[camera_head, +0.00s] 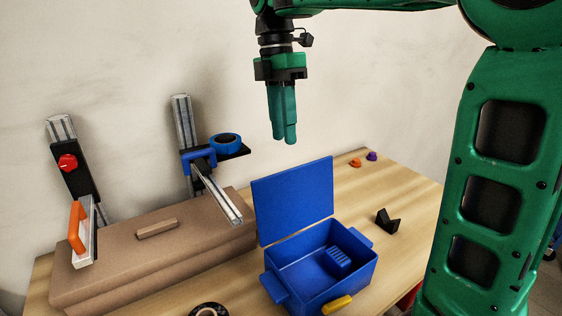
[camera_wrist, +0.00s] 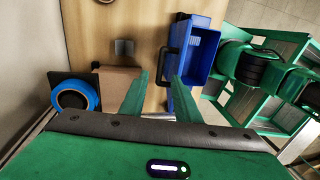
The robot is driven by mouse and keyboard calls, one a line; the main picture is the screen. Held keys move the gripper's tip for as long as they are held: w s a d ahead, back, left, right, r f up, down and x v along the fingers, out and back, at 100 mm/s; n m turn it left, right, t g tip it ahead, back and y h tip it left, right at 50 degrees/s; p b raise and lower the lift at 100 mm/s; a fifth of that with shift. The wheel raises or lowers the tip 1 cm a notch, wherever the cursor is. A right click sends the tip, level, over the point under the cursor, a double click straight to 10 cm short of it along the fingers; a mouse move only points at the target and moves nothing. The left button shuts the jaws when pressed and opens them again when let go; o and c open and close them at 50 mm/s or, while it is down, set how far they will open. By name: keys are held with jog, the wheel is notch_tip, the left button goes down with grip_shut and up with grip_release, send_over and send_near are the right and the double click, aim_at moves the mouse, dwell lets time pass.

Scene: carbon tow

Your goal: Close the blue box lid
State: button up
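The blue box (camera_head: 318,283) stands on the table with its lid (camera_head: 293,200) open and standing roughly upright along its back edge. A ribbed blue block (camera_head: 339,262) shows inside, and a yellow handle (camera_head: 337,304) is at its front. My gripper (camera_head: 284,138) points down in the air above the lid, apart from it. In the wrist view the box (camera_wrist: 206,48) is beyond and to the right of my gripper (camera_wrist: 161,76). The two fingers are spread with nothing between them. The lid is hard to make out in the wrist view.
A brown case (camera_head: 160,245) lies left of the box, with a rail arm (camera_head: 217,194) and a blue ring (camera_head: 225,141) above it. A black bracket (camera_head: 387,221) and small orange (camera_head: 355,162) and purple (camera_head: 372,156) pieces lie right. A black ring (camera_head: 209,310) is at the front edge.

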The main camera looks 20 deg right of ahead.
aim_at(292, 197)
notch_tip(292, 197, down, 8)
jog(key=s, duration=0.1)
jog(key=shift+s, duration=0.25)
jog(key=shift+a, duration=0.1)
grip_shut()
